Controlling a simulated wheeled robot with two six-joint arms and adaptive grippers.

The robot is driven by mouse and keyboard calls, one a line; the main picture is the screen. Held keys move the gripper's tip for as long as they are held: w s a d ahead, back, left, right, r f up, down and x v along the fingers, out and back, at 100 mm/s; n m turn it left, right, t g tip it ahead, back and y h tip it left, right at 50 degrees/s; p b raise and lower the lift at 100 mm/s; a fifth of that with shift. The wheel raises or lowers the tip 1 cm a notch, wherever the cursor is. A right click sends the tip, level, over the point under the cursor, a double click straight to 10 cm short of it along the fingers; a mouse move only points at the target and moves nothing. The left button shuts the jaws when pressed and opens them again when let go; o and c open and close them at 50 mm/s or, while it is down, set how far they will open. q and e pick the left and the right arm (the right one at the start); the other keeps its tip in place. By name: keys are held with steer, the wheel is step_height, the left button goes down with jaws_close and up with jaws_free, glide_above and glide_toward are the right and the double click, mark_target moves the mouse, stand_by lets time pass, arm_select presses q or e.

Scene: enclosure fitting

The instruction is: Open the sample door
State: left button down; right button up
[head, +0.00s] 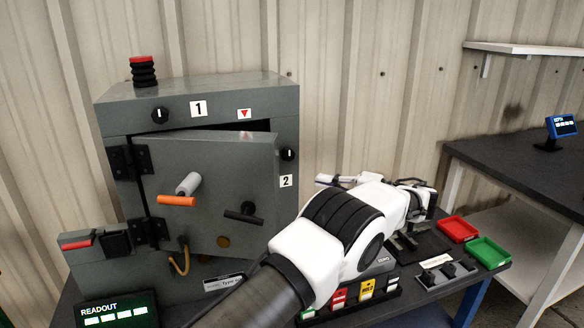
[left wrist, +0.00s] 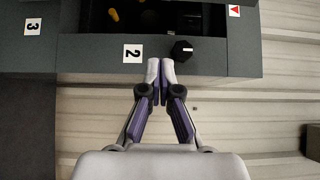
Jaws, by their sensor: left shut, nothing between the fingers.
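The grey enclosure (head: 120,118) stands at the left against the wall. Its door (head: 215,160), hinged at the left with black hinges, stands ajar, with a dark gap above it. My right gripper is out of view.
My left arm covers part of the bench in front. Red (head: 458,229) and green (head: 490,252) trays sit at the bench's right end. A readout (head: 118,310) is at lower left. A second table (head: 500,150) stands at the right.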

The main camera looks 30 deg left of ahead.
arm_select(q)
steer(key=s+a+p, duration=0.2)
steer(key=s+a, duration=0.2)
steer(key=a, duration=0.3)
steer(key=shift+s+a+p, duration=0.3)
steer(key=shift+a, duration=0.1)
